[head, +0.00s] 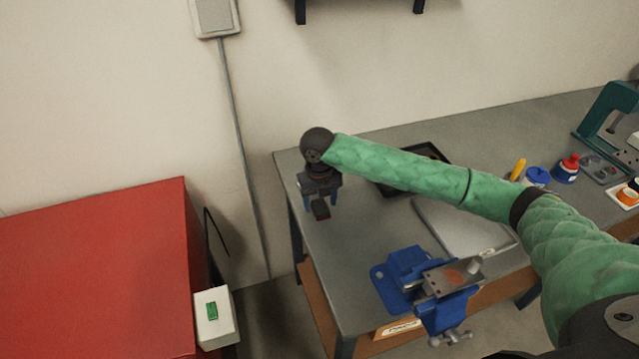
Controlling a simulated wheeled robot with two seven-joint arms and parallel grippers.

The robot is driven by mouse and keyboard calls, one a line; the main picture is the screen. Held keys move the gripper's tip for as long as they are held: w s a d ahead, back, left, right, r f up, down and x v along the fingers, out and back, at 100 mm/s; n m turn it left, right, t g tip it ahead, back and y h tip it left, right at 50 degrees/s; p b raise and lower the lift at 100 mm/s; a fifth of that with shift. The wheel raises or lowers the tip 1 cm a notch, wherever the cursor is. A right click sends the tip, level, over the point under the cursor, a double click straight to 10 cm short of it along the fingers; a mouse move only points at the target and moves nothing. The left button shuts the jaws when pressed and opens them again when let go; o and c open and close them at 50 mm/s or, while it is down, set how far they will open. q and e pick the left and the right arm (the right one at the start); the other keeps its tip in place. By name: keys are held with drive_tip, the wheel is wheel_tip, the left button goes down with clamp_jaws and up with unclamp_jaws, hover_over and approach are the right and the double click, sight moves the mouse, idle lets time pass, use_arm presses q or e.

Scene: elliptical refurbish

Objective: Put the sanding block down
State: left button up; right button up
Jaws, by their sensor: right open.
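The sanding block (320,210), a small dark block with a reddish face, is at the far left corner of the grey workbench (350,275). It appears to lie on the bench top, though its contact with the surface is hard to make out. My right gripper (321,197) is directly over it, pointing down. Its blue fingers are open, one on each side of the block with gaps between. My left gripper is not in view.
A blue vise (405,275) stands at the bench's front edge, beside a light grey sheet (460,228). A black tray (425,152) lies partly behind my arm. Bottles, a yellow-handled tool and a green press (605,110) are to the right. A red cabinet (90,270) stands left.

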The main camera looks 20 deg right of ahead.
sight(319, 206)
use_arm(q)
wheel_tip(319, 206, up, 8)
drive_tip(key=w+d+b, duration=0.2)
drive_tip(key=b, duration=0.1)
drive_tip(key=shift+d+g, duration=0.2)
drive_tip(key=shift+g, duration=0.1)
use_arm(e)
wheel_tip(319, 206, up, 10)
drive_tip(key=shift+r, duration=0.2)
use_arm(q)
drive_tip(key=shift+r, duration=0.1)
use_arm(e)
drive_tip(key=shift+a, duration=0.1)
